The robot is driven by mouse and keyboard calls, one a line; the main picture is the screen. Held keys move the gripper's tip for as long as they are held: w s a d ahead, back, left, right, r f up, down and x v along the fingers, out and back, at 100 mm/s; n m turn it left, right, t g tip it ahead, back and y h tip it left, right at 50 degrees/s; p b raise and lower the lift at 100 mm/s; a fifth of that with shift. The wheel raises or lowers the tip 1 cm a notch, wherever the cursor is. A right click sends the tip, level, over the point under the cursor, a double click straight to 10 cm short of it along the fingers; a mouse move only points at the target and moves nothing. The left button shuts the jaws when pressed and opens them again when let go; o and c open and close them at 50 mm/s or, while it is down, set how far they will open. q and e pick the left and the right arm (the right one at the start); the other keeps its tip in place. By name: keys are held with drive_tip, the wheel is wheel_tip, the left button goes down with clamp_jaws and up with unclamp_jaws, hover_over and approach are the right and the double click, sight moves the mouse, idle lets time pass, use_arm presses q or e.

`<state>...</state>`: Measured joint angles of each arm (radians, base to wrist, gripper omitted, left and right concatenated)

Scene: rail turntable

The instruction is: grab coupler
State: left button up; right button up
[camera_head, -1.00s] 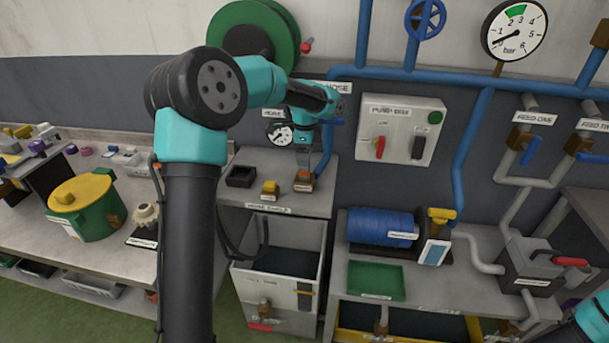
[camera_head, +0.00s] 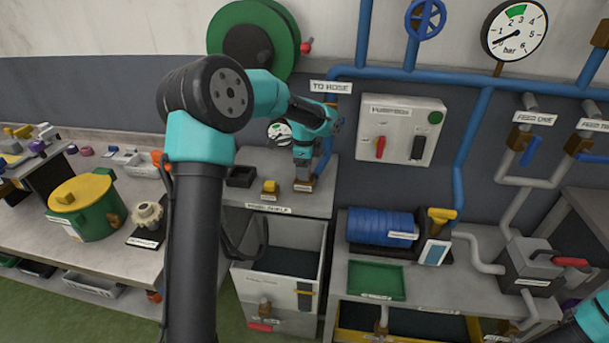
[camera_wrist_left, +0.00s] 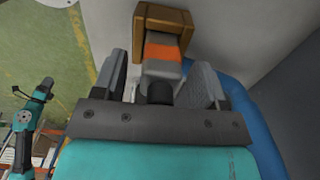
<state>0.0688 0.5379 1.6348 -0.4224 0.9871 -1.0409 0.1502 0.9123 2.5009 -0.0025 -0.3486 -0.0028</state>
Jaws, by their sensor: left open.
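A grey block with an orange band, which looks like the coupler (camera_wrist_left: 162,52), sits at a brown square collar in the left wrist view. A dark round part lies at its near end. My left gripper (camera_wrist_left: 158,82) is open, with one grey finger on each side of this piece and a gap showing on both sides.
A yellow block (camera_head: 269,188) and a black open box (camera_head: 241,176) stand left of the gripper. The wall and blue pipe (camera_head: 327,150) are close on the right. An open bin (camera_head: 284,262) is below.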

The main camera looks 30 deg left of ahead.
use_arm(q)
drive_tip(key=c, duration=1.1)
drive_tip(key=shift+r, duration=0.1)
wheel_tip(320, 180, up, 7)
drive_tip(key=shift+f, duration=0.1)
drive_tip(key=s+d, duration=0.2)
drive_tip(key=s, duration=0.3)
drive_tip(key=s+d, duration=0.2)
drive_tip(key=s, duration=0.4)
drive_tip(key=s+d, duration=0.2)
drive_tip(key=s, duration=0.4)
drive_tip(key=shift+d, duration=0.15)
